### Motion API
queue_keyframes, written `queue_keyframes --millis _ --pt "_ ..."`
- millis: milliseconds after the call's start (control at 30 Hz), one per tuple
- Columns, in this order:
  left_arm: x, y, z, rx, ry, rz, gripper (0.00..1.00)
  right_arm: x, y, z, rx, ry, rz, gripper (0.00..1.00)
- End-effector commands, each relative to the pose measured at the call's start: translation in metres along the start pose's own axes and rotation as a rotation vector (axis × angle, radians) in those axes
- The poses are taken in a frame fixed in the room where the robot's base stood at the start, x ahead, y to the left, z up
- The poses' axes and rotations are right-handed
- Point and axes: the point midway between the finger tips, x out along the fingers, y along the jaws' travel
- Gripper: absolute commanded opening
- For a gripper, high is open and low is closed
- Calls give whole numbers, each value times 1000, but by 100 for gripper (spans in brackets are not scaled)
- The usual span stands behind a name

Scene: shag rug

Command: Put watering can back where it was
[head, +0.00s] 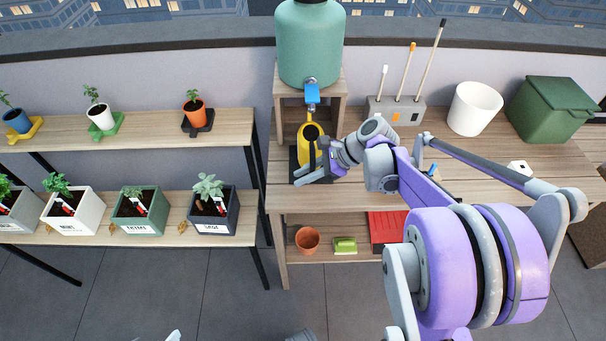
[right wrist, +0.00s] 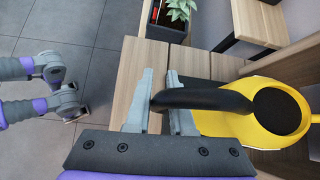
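The yellow watering can (head: 302,133) stands under the blue tap of the big green tank, on or just above a dark mat (head: 293,165). Its dark opening faces up, and it looks upright. In the right wrist view the can (right wrist: 222,122) is at the right, with its black handle (right wrist: 205,99) reaching between my fingers. My right gripper (right wrist: 160,100) has its fingers close on both sides of the handle's end and looks shut on it. In the head view my right gripper (head: 316,172) partly hides the can's front.
The green tank (head: 310,45) with its blue tap (head: 312,94) stands on a wooden stand right above the can. A tool holder (head: 396,110), white pot (head: 474,108) and green bin (head: 550,108) stand to the right. Potted plants fill the left shelves. The lower shelf holds a terracotta pot (head: 307,239).

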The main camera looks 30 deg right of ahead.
Motion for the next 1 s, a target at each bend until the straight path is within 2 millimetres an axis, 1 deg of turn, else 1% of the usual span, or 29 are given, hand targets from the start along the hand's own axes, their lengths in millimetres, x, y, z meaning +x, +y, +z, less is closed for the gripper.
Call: queue_keyframes --millis 33,167,467,567,667,900,1000 --pt "0 0 0 0 0 0 94 1 0 0 0 0 0 29" --pt "0 0 0 0 0 0 94 0 0 0 0 0 0 52" --pt "-1 0 0 0 0 0 94 0 0 1 0 0 0 52" --pt "-3 0 -2 0 1 0 94 -6 -1 3 1 0 -1 52" --pt "-4 0 -2 0 1 0 94 -20 -1 2 3 1 -3 52" --pt "-9 0 -5 0 3 0 94 -73 -1 2 3 1 -3 52" --pt "-11 0 -6 0 4 0 94 -93 -1 2 3 1 -3 52"
